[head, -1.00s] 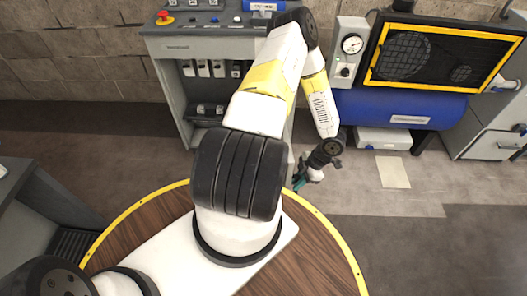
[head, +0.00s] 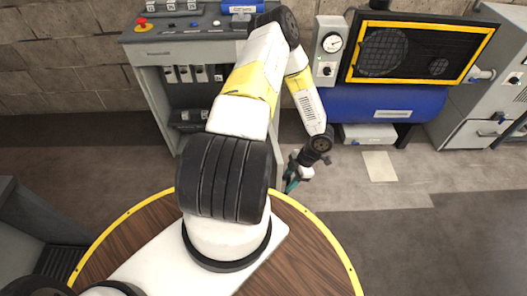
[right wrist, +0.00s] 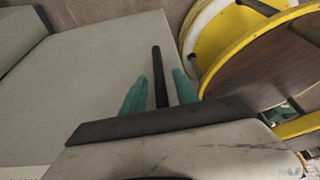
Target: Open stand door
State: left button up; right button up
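The grey stand (head: 146,75) is at the back left of centre in the head view, with red and blue controls on top; my right arm covers its right part. In the right wrist view a pale grey panel (right wrist: 90,85), probably the stand's door, fills the left and middle. A dark bar handle (right wrist: 157,70) stands out against it. My right gripper (right wrist: 158,82) has its two teal fingers apart, one on each side of the bar, with gaps showing. The gripper (head: 291,183) also shows low in front of the stand's right side. My left gripper is not in view.
A blue tank (head: 375,103) with a yellow-framed black guard (head: 421,50) is right of the stand. A gauge box (head: 328,50) stands between them. A grey cabinet (head: 480,110) is at the far right. Open floor (head: 400,225) lies in front of the tank.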

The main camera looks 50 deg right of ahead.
jog(key=v, duration=0.7)
jog(key=shift+s, duration=0.15)
dwell(0.3)
